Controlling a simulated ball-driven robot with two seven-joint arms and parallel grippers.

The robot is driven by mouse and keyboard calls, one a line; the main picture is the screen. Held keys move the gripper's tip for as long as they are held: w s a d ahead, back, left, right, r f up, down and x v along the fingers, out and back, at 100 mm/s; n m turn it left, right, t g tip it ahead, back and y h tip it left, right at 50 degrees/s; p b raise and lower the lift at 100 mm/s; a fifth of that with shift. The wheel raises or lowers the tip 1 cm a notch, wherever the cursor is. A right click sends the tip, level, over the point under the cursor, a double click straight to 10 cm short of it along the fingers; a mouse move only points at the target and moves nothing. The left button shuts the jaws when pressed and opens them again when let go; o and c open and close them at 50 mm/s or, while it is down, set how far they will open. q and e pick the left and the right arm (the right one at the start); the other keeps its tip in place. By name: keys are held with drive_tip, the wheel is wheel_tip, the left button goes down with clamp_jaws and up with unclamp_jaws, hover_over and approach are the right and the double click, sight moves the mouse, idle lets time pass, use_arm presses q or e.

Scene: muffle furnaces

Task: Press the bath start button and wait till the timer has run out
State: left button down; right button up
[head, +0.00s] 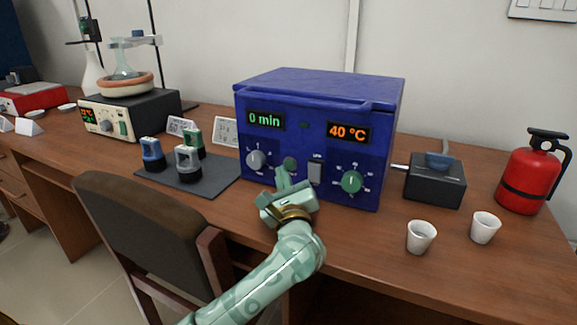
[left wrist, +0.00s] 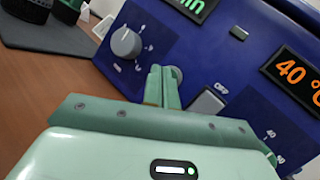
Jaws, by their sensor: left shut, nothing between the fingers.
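The blue bath (head: 320,90) stands on the bench, its front towards me. Its left display (head: 265,120) reads "0 min" in green and its right display (head: 349,132) reads "40 °C" in orange. A round grey-green button (head: 290,163) sits between the grey knob (head: 256,160) and a grey rocker switch (head: 316,172). My left gripper (head: 281,174) is shut and empty, its fingertips just in front of the button. In the left wrist view the fingertips (left wrist: 163,72) partly cover the button (left wrist: 178,73); I cannot tell whether they touch it. My right gripper is not in view.
A black device (head: 435,186), two white cups (head: 421,237) and a red extinguisher (head: 530,175) stand to the right. A chair (head: 145,225) is in front of the bench, left of my arm.

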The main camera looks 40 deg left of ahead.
use_arm(q)
drive_tip(key=shift+w, duration=0.15)
drive_tip(key=shift+w+a, duration=0.1)
drive_tip(key=shift+w, duration=0.15)
idle(0.5)
drive_tip(key=shift+w+a+r+b, duration=0.25)
drive_tip(key=shift+r+b, duration=0.25)
idle(1.9)
